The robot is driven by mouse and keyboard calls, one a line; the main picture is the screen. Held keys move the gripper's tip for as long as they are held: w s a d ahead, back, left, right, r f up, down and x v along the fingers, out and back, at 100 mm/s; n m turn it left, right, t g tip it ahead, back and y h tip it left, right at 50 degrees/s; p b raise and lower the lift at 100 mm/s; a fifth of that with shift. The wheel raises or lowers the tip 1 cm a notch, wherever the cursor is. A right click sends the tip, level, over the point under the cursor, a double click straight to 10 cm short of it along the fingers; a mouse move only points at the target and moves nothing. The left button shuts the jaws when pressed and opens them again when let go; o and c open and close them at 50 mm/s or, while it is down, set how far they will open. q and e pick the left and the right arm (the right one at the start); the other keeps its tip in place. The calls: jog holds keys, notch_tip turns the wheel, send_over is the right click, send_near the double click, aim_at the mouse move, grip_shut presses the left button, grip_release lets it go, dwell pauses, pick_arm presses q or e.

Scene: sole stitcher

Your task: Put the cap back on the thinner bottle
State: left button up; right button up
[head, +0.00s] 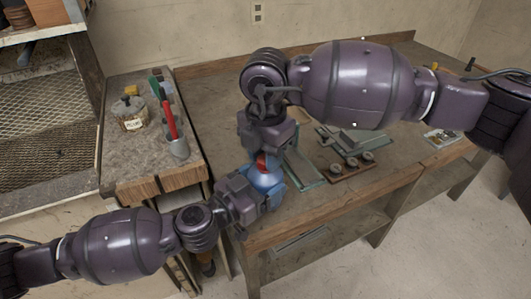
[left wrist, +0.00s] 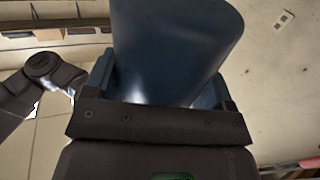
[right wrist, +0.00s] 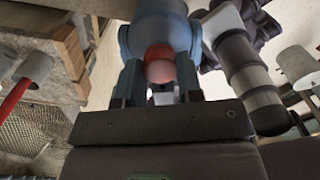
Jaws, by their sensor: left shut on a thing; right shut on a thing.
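A blue bottle (head: 266,184) is held above the front edge of the workbench by my left gripper (head: 250,196), which is shut on its side. The bottle fills the middle of the left wrist view (left wrist: 175,50) between the fingers. A small red cap (head: 262,161) is at the bottle's top end, below my right gripper (head: 265,148), which is shut on it. In the right wrist view the red cap (right wrist: 159,56) sits between the fingertips, in line with the blue bottle (right wrist: 158,30) behind it. I cannot tell whether the cap is seated on the neck.
A side bench at left carries a labelled jar (head: 130,113) and a grey cup (head: 178,147) near red- and green-handled tools. On the workbench (head: 300,215) lie green-edged plates (head: 304,168) and a wooden tray (head: 350,168) with round tins. Open floor lies at lower right.

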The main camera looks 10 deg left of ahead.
jog(key=m, duration=0.5)
jog(key=shift+m, duration=0.4)
jog(key=m, duration=0.2)
jog(key=shift+s+a+m, duration=0.1)
jog(key=shift+a+m, duration=0.05)
jog(key=shift+m, duration=1.45)
jog(key=o, duration=0.9)
jog(key=shift+r, duration=2.25)
